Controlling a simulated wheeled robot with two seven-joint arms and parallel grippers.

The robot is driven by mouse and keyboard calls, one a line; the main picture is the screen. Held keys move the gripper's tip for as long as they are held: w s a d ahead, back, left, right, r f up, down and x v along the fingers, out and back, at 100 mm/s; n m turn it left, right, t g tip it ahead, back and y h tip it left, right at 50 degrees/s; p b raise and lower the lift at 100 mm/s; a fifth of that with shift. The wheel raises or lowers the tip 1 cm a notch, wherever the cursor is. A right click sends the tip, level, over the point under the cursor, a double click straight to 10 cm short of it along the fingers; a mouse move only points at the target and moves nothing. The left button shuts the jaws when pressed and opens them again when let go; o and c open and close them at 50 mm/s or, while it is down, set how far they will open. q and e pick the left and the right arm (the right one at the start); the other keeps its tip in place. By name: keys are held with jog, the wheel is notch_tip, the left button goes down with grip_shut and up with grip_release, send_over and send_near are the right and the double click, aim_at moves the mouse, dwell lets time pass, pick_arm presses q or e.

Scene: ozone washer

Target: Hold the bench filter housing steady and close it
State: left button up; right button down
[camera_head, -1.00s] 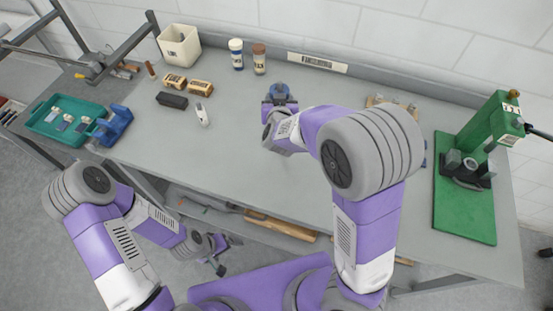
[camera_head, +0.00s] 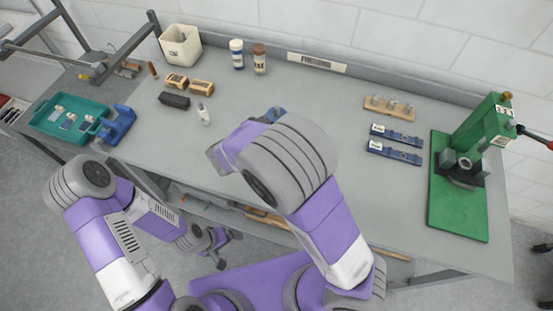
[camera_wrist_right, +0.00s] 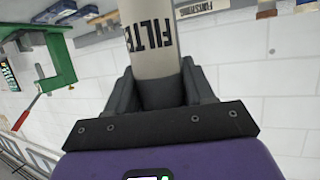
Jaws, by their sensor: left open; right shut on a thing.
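A pale grey-beige cylinder (camera_wrist_right: 152,35) with dark letters beginning "FILTE" is between the fingers of my right gripper (camera_wrist_right: 162,92) in the right wrist view. The gripper is shut on it, and its far end is out of frame. In the head view the right gripper and the cylinder are hidden behind my right arm. A small blue part (camera_head: 278,112) shows just above that arm, mostly covered; I cannot tell if it belongs to the filter housing. My left gripper (camera_head: 218,250) is open and empty, low in front of the bench.
The grey bench (camera_head: 330,115) is clear in its middle. A green press (camera_head: 458,215) stands at the right, beside two blue strips (camera_head: 397,135) and a wooden block (camera_head: 390,108) with pegs. A teal tray (camera_head: 45,128), blue holder (camera_head: 118,124) and white bin (camera_head: 180,44) are at the left.

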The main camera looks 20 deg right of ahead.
jog(key=shift+f+b, duration=0.8)
jog(key=shift+f, duration=2.3)
jog(key=shift+f+b, duration=0.45)
jog(key=shift+f, duration=1.4)
jog(key=shift+f, duration=0.15)
jog(key=shift+c, duration=2.1)
grip_release()
